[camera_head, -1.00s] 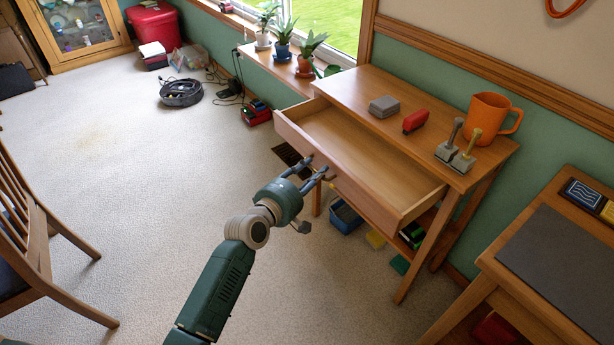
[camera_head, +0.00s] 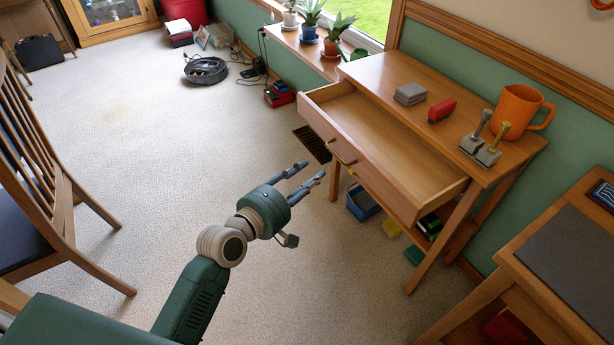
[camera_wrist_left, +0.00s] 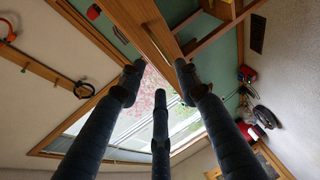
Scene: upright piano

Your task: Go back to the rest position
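My left gripper (camera_head: 307,177) reaches in from the bottom of the head view. Its fingers are spread, with nothing between them. It is left of the pulled-out drawer (camera_head: 405,197) of the wooden side table (camera_head: 440,75), apart from the drawer's brass handle (camera_head: 342,153). The drawer looks empty. In the left wrist view the gripper (camera_wrist_left: 158,85) shows its fingers apart, with the wooden drawer (camera_wrist_left: 150,32) beyond the tips at the top. My right gripper is in neither view.
On the table top are a grey box (camera_head: 410,93), a red stapler-like item (camera_head: 441,110), metal-headed objects (camera_head: 485,145) and an orange mug (camera_head: 516,112). A chair (camera_head: 50,180) stands left. A desk (camera_head: 560,265) stands right.

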